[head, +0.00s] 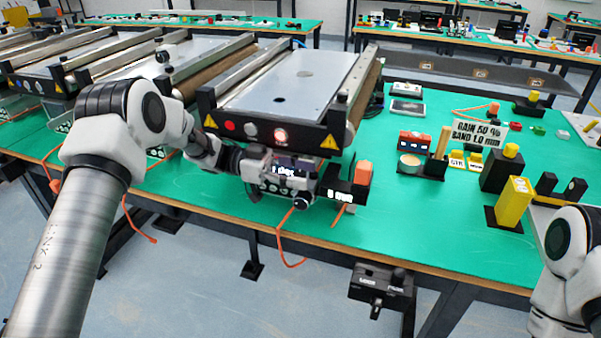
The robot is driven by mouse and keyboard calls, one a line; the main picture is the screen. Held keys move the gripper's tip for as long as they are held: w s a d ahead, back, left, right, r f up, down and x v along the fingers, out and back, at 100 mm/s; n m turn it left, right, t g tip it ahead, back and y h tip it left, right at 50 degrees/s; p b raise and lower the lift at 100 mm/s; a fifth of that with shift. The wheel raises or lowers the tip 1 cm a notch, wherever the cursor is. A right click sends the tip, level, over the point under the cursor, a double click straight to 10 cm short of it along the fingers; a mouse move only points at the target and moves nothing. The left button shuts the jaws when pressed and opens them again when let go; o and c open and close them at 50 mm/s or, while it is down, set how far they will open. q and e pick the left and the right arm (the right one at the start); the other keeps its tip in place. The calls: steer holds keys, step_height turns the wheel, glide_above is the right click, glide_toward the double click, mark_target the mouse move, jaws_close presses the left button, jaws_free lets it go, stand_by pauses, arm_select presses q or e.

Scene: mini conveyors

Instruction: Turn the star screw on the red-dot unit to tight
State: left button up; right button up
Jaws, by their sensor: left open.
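The nearest mini conveyor (300,82) stands on the green table, with a silver bed and a dark front plate. The plate carries a red round mark (230,126), a lit reddish button (281,135) and yellow warning triangles. My left gripper (301,190) is open, below the right part of this plate, close to a small dark unit with lit displays. I cannot make out the star screw; the gripper and the dark parts around it may hide it. I cannot tell whether the gripper touches anything. My right arm shows at the right edge; its gripper is out of view.
A dark block with an orange top (362,173) sits just right of my left gripper. A sign (478,133), a yellow block (513,202) and small parts stand on the right. A black control box (382,286) hangs at the table's front edge. Orange cables droop there.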

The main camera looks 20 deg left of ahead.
arm_select(q)
steer(key=a, duration=1.2)
steer(key=s+d+n+t+y+p, duration=0.75)
steer(key=n+t, duration=0.45)
steer(key=t, duration=0.4)
steer(key=shift+y, duration=0.65)
steer(key=x, duration=0.7)
steer(key=shift+w+d, duration=0.2)
steer(key=shift+w, duration=0.15)
steer(key=shift+w+d, duration=0.25)
steer(key=shift+w, duration=0.1)
arm_select(e)
step_height(320, 180, up, 8)
